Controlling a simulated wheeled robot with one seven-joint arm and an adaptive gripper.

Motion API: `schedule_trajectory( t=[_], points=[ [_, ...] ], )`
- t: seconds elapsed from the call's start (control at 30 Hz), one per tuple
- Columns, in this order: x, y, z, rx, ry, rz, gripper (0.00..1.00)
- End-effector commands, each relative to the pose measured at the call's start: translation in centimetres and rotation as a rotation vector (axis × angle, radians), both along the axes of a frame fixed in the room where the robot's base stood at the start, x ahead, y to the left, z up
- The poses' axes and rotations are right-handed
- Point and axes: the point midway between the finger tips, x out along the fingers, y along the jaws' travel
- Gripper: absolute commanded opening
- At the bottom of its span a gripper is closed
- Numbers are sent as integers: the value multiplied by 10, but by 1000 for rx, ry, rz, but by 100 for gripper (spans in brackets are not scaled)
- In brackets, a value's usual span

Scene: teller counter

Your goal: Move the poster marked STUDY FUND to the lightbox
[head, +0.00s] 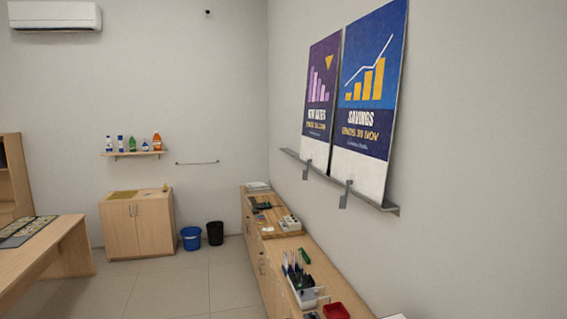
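Two posters lean side by side on a grey wall ledge (318,172) at the right. The nearer poster (362,110) is blue, with yellow bars and the word SAVINGS. The farther poster (319,100) is purple, with bars and a title that seems to read NEW RATES. I see no poster marked STUDY FUND and no lightbox in this view. My gripper does not show.
A long wooden counter (284,262) under the ledge holds trays, tools and a red bin (336,310). A table (42,250) stands at the left. A cabinet (138,224), blue bucket (191,238) and black bin (215,232) stand at the back. Tiled floor (185,285) between is clear.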

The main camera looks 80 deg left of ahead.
Motion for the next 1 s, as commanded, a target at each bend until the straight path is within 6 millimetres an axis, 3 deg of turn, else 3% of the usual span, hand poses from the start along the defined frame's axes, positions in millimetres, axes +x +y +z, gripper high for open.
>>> schedule_trajectory(
  t=[0.37, 0.4, 0.73, 1.0],
  points=[
    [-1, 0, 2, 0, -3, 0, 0],
    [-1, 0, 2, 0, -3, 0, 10],
    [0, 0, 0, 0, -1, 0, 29],
    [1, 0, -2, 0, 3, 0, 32]
  ],
)
